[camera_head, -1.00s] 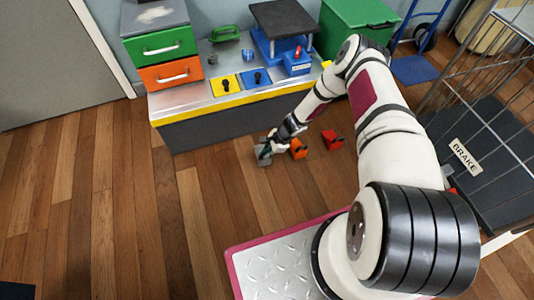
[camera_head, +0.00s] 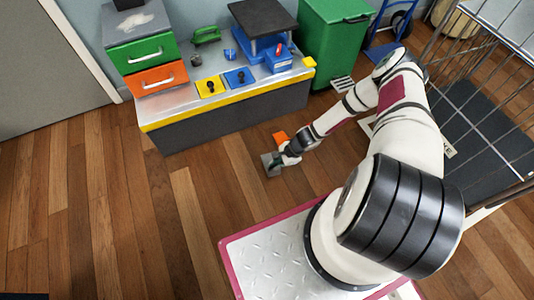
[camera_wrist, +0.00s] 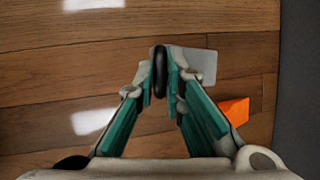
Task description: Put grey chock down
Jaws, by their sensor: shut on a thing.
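My gripper (camera_head: 287,157) points down near the floor in front of the bench. In the wrist view its teal fingers (camera_wrist: 162,80) are closed together around a dark narrow piece. The grey chock (camera_head: 269,167) is at the fingertips, at their left in the head view. It also shows in the wrist view (camera_wrist: 202,65), partly hidden behind the right finger. I cannot tell whether it touches the floor. An orange chock (camera_head: 280,137) stands on the floor just behind my gripper; the wrist view shows it too (camera_wrist: 235,110).
The bench (camera_head: 220,130) with a yellow front edge stands behind, with orange (camera_head: 158,79) and green (camera_head: 146,54) drawers on it. A green bin (camera_head: 330,45) is at the back. A wire cage cart (camera_head: 480,95) is at the right. The wooden floor at left is clear.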

